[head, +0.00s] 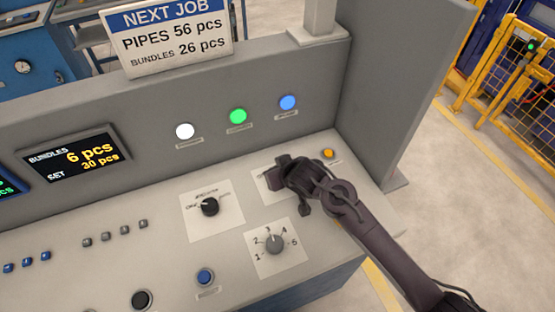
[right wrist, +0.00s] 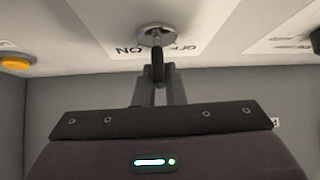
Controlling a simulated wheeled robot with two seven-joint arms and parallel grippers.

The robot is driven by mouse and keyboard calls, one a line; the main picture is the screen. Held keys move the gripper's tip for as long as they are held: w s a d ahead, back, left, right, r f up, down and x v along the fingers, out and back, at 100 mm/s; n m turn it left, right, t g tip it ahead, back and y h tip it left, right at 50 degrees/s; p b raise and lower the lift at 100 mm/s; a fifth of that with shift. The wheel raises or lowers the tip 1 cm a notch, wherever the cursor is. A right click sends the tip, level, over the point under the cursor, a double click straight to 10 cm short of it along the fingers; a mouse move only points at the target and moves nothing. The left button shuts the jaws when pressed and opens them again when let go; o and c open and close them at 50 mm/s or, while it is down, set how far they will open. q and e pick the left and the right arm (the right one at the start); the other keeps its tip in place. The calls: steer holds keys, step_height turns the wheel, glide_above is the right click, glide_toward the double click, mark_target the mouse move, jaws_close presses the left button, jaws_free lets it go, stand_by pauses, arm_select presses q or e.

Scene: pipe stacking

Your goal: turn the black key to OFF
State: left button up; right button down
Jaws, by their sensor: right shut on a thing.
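The black key (right wrist: 157,66) stands in a round silver lock (right wrist: 154,36) in the right wrist view. A white label with ON and OFF, upside down there, lies behind the lock. My right gripper (right wrist: 158,88) is shut on the key, one finger on each side of it. In the head view my right gripper (head: 283,174) is over the key's white plate (head: 262,188) and hides the key and most of its lettering. I cannot tell for sure which label the key points at. My left gripper is not in view.
An orange button (head: 328,153) sits just right of the gripper. A black selector knob (head: 209,207) and a numbered grey dial (head: 274,243) are close by on the sloped panel. White, green and blue lights (head: 288,102) line the upright wall behind.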

steer(key=n+y+p, duration=0.1)
steer(key=n+g+p, duration=0.1)
steer(key=shift+w+r+n+y, duration=0.1)
steer(key=shift+r+n+y, duration=0.2)
steer(key=shift+n+y, duration=0.1)
steer(key=shift+f+n+g+y+p, duration=0.1)
steer(key=shift+n+g+y+p, duration=0.4)
steer(key=shift+n, duration=0.4)
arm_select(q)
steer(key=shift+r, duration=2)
arm_select(e)
steer(key=shift+f+n+g+y, duration=0.15)
steer(key=shift+n+g+y, duration=0.45)
steer(key=shift+n+g, duration=0.75)
steer(key=shift+a+n, duration=0.1)
steer(key=shift+n, duration=0.25)
steer(key=c, duration=1.5)
jaws_free()
arm_select(q)
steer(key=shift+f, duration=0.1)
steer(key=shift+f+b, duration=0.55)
steer(key=shift+b, duration=0.15)
arm_select(e)
steer(key=v, duration=0.8)
